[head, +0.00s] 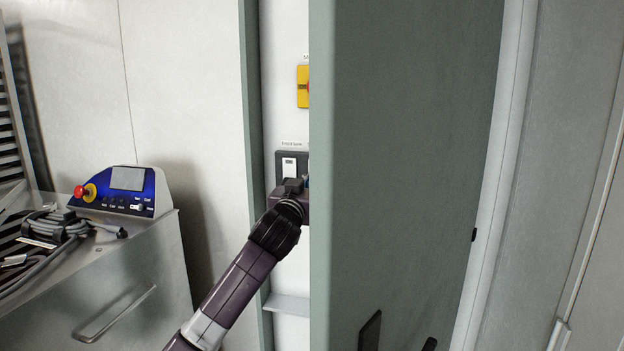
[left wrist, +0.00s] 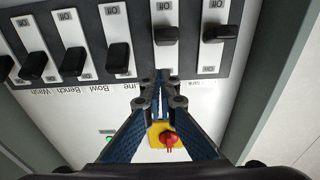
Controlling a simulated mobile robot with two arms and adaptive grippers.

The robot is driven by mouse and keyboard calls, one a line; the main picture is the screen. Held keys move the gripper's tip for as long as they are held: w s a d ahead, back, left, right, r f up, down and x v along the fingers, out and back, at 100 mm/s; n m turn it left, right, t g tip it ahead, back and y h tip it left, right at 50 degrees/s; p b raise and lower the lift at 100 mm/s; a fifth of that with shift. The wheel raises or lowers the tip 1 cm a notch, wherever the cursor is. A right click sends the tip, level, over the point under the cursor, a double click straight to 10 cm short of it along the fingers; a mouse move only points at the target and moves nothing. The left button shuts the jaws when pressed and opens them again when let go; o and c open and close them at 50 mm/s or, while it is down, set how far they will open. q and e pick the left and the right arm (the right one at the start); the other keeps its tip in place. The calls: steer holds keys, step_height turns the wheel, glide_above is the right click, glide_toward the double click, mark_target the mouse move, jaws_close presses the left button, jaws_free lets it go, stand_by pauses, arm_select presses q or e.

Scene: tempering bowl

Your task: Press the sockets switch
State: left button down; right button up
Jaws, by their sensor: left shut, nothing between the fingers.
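A dark switch panel (left wrist: 141,62) fills the top of the left wrist view, which shows it upside down. It has several black levers on white plates marked "Off". I cannot tell whether the tips touch the panel. In the head view my left gripper (head: 292,187) is at the panel (head: 281,157), partly hidden by a green door edge.
A yellow isolator with a red knob (head: 303,86) is above the panel. A grey-green door (head: 405,150) stands close on the right. A blue control box (head: 120,190) with a red button sits on a metal cabinet at left.

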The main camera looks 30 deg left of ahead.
arm_select(q)
steer(key=s+d+f+b, duration=0.2)
steer(key=s+f, duration=0.3)
steer(key=s, duration=0.3)
steer(key=shift+d+f+b, duration=0.2)
steer(key=shift+b, duration=0.6)
arm_select(e)
steer(key=d+f, duration=0.1)
steer(key=s+d+f, duration=0.1)
steer(key=d, duration=0.1)
steer(key=shift+s+f, duration=0.15)
steer(key=shift+f, duration=0.1)
